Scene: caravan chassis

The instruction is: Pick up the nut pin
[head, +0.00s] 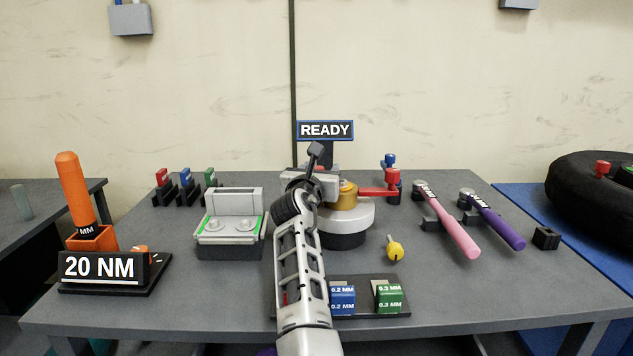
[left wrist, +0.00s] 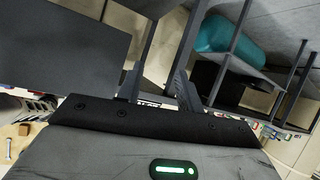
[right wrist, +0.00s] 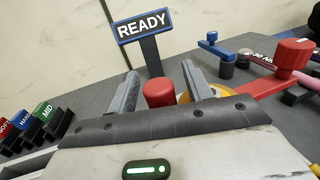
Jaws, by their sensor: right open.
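No label marks the nut pin, so I cannot tell for certain which object it is. A short red cylinder (right wrist: 160,92) stands between the fingers of my right gripper (right wrist: 163,85) in the right wrist view, in front of the READY sign. The fingers are apart on either side of it; I cannot tell whether they touch. In the head view my right gripper (head: 316,152) is above the round central fixture (head: 350,218) and mostly hides the cylinder. A small yellow-headed piece (head: 395,248) lies right of the fixture. My left gripper (left wrist: 158,85) is open and empty, outside the head view.
A grey block with two round seats (head: 230,228) is left. Pink (head: 455,230) and purple (head: 500,226) handled tools lie right. Blue (head: 342,299) and green (head: 389,298) blocks are near the front edge.

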